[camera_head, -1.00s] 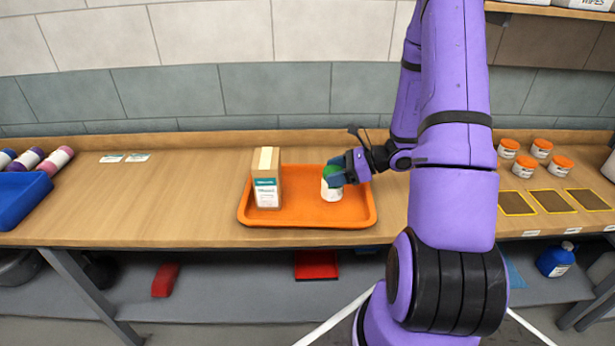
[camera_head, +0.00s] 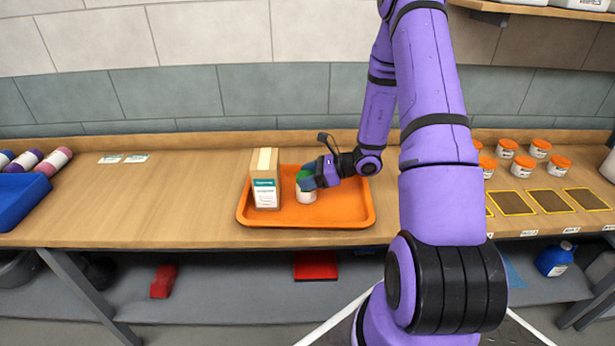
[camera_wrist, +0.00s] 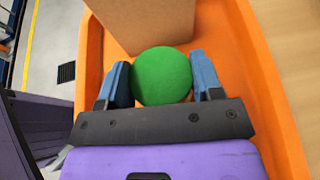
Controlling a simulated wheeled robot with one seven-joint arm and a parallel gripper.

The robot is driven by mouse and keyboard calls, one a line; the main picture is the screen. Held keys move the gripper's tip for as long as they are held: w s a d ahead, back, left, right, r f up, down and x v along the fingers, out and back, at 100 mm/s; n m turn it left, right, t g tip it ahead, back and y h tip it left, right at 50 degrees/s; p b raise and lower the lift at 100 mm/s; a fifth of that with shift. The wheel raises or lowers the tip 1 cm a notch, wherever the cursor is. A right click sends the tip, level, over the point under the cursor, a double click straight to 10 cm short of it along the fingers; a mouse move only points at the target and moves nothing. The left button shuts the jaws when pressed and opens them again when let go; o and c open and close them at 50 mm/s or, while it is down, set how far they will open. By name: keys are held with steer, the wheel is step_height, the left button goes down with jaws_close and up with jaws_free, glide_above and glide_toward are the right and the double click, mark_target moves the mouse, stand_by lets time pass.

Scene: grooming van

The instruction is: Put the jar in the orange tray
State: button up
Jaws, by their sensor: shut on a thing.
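The jar (camera_head: 306,193) is white with a green lid and shows over the floor of the orange tray (camera_head: 340,214), just right of a cardboard box. My gripper (camera_head: 306,177) is shut on the jar from the right, with its blue fingers near the lid. In the wrist view the green lid (camera_wrist: 161,76) lies between the two blue fingertips (camera_wrist: 160,82), and the jar's body is hidden. I cannot tell whether the jar's base touches the tray.
The cardboard box (camera_head: 265,180) stands upright in the tray's left part, close beside the jar. Several orange-lidded jars (camera_head: 522,166) stand at the right, behind dark mats (camera_head: 548,201). A blue bin (camera_head: 22,200) is at the left. The counter (camera_head: 180,190) left of the tray is mostly bare.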

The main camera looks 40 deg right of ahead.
steer(key=shift+f, duration=0.1)
steer(key=o, duration=1)
